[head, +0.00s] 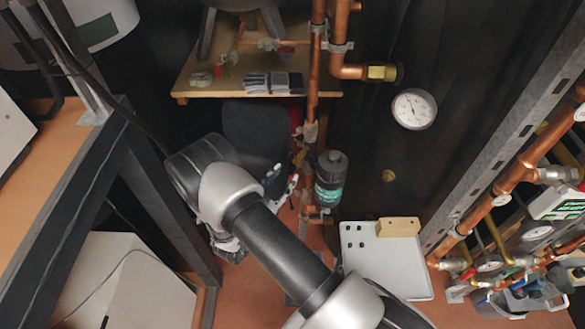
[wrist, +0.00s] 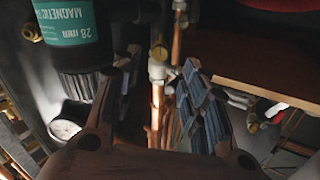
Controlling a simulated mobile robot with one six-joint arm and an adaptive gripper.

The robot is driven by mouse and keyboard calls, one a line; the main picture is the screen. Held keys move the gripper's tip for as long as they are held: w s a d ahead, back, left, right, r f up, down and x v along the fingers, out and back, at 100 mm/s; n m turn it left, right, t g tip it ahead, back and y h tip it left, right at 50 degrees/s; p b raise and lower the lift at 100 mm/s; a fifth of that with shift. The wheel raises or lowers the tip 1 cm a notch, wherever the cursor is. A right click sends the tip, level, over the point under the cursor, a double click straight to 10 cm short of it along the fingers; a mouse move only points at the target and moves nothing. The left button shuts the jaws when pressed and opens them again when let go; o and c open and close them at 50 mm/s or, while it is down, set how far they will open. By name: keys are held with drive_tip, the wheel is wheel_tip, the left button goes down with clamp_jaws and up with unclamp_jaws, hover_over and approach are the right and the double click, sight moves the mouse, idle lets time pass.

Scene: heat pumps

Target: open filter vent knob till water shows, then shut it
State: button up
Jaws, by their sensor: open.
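The magnetic filter (head: 329,182) stands upright among copper pipes in the head view, with a dark cap and a teal label. In the wrist view the filter (wrist: 70,30) is at upper left, its label upside down, with a ribbed dark cap (wrist: 80,84) below it. I cannot make out the vent knob for certain. My gripper (wrist: 160,64) is open and empty; its left finger overlaps the filter cap's edge in the picture, and a copper pipe shows between the fingers. No water is visible.
A white tray (head: 392,283) with small black parts and a wooden block (head: 398,227) lies right of the filter. A wooden shelf (head: 210,84) holds gloves. A pressure gauge (head: 413,109) is on the dark wall. More pipework stands at right, a workbench at left.

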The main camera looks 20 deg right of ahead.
sight(295, 163)
drive_tip(key=x, duration=0.6)
drive_tip(key=shift+b, duration=0.4)
drive_tip(key=shift+c, duration=0.2)
clamp_jaws()
